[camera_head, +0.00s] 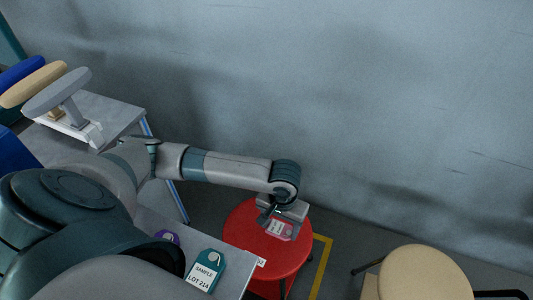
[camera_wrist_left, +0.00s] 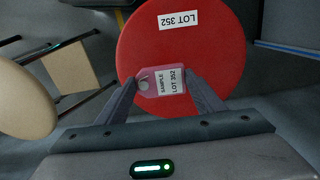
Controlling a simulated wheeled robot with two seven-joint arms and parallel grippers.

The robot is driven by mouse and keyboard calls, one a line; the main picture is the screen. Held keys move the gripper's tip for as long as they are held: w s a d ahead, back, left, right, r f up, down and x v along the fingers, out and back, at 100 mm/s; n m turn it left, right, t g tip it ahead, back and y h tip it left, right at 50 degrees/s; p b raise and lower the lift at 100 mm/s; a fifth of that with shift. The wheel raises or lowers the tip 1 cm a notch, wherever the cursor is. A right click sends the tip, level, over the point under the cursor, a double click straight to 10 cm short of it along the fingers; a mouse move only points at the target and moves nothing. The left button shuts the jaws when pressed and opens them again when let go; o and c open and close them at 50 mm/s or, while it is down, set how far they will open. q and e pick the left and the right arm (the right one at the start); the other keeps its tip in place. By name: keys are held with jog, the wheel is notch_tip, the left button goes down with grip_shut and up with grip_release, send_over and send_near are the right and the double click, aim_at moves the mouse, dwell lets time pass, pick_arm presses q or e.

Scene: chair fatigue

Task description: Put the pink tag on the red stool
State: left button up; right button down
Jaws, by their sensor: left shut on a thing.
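The red stool (camera_head: 264,252) has a round seat and stands on the floor beyond the table. My left gripper (camera_head: 282,222) is over the seat. In the left wrist view its two fingers (camera_wrist_left: 160,82) are shut on the pink tag (camera_wrist_left: 147,76), which has a white label reading SAMPLE LOT 352. I cannot tell whether the tag touches the seat. My right gripper is not in view.
A teal tag marked LOT 214 (camera_head: 206,271) and a purple tag (camera_head: 168,237) lie on the near table (camera_head: 233,275). A beige stool (camera_head: 425,274) stands at the right. Armrest-like pads (camera_head: 57,92) stand on a table at the left. A wall runs behind.

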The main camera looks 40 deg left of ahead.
pick_arm(q)
jog(key=a+f, duration=0.2)
jog(key=a, duration=0.2)
jog(key=shift+s+a+f, duration=0.15)
jog(key=shift+a+f, duration=0.25)
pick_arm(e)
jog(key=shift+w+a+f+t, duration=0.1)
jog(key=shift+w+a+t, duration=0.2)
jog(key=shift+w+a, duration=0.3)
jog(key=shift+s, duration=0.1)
pick_arm(q)
jog(key=shift+f+b, duration=0.4)
jog(key=shift+f, duration=0.1)
notch_tip(320, 180, down, 3)
jog(key=shift+r+b, duration=0.1)
jog(key=shift+b, duration=0.2)
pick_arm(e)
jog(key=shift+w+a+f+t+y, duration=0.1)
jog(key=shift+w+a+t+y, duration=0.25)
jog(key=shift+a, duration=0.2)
pick_arm(q)
jog(key=shift+f, duration=0.2)
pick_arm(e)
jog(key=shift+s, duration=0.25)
